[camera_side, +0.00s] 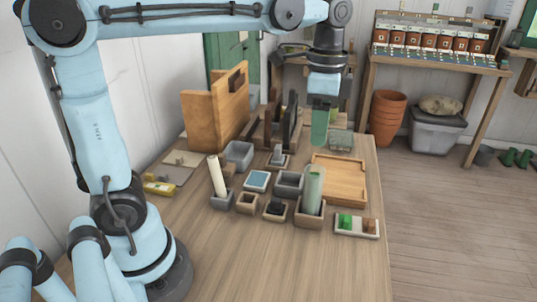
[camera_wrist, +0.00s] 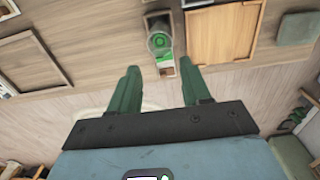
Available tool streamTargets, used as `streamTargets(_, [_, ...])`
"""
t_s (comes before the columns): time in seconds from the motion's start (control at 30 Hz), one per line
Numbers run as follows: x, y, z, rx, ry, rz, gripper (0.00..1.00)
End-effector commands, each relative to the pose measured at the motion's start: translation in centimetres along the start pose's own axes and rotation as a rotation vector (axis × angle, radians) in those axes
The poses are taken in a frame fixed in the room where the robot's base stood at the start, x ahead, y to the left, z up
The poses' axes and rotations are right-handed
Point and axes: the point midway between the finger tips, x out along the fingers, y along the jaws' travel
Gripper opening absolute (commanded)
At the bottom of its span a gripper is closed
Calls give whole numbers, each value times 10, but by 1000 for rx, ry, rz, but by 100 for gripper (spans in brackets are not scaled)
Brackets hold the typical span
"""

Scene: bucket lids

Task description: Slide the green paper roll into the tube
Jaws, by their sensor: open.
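A pale green, see-through-looking upright cylinder (camera_side: 314,188) stands in a square wooden holder (camera_side: 309,218). In the wrist view its round rim (camera_wrist: 159,40) shows from above. I cannot tell whether this is the tube, the green paper roll, or one inside the other. A cream roll (camera_side: 216,176) leans slightly in a grey holder (camera_side: 221,201) to the left. My gripper (camera_side: 319,142) has green fingers and hangs above the table, higher than the cylinder and apart from it. In the wrist view my gripper (camera_wrist: 159,72) is open, with nothing between its fingers.
A wooden tray (camera_side: 340,178) lies right of the cylinder. A small white tray (camera_side: 357,227) with green and brown blocks sits near the right table edge. Several small bins, a blue-topped box (camera_side: 257,180) and tall wooden boards (camera_side: 217,115) crowd the left and back. The front table is clear.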

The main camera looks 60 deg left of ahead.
Motion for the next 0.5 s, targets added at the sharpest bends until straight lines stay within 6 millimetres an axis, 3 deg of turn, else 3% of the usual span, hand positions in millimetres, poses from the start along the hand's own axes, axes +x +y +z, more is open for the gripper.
streamTargets(0.5, [-43,0,0,0,0,0,48])
